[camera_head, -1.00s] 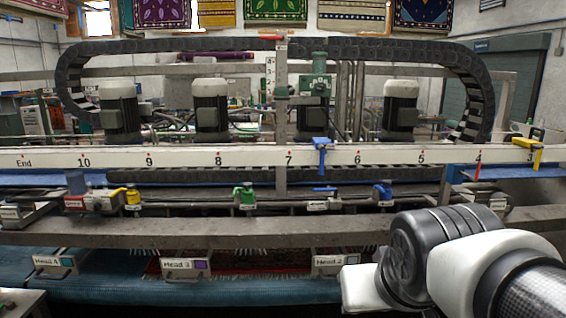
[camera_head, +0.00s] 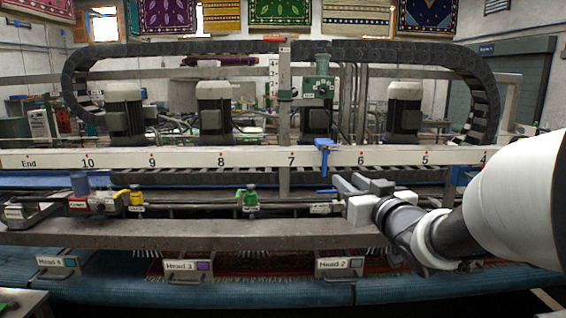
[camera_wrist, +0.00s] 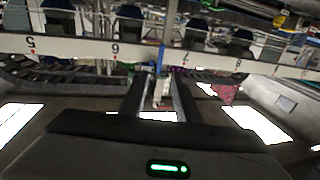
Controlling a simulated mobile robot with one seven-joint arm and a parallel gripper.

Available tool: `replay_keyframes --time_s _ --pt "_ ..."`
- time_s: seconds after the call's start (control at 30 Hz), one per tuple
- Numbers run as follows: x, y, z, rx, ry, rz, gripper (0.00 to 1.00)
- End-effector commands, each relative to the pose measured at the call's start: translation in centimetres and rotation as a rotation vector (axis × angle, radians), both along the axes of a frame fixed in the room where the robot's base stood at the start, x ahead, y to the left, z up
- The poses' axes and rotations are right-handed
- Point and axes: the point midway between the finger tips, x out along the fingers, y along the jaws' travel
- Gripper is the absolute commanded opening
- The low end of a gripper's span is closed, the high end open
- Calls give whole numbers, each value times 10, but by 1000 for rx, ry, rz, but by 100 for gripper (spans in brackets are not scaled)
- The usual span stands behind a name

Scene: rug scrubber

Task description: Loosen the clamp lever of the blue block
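The blue block (camera_head: 323,150) is clamped on the white numbered rail (camera_head: 200,158), between the 7 and 6 marks. I cannot tell whether a finger touches the bar. In the wrist view the open fingers (camera_wrist: 160,92) point towards the rail, and the blue block (camera_wrist: 161,58) shows just beyond them. The lever is not clear in that view.
Yellow (camera_head: 136,196) and green (camera_head: 250,197) valves stand on the lower pipe left of my gripper. The grey front beam (camera_head: 220,233) runs below, with head boxes (camera_head: 187,266) under it. Motors (camera_head: 214,112) stand behind the rail.

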Motion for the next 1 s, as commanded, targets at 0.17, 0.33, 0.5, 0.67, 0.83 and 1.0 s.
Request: replay_keyframes --time_s 0.17,0.33,0.5,0.67,0.83,1.0 --pt "38 8 0 3 3 2 29" --pt "74 16 0 2 2 2 29" --pt "110 23 1 1 2 1 29" --pt "135 28 1 1 2 0 29" --pt "150 31 1 1 1 0 29" --pt "153 31 0 1 1 -1 29"
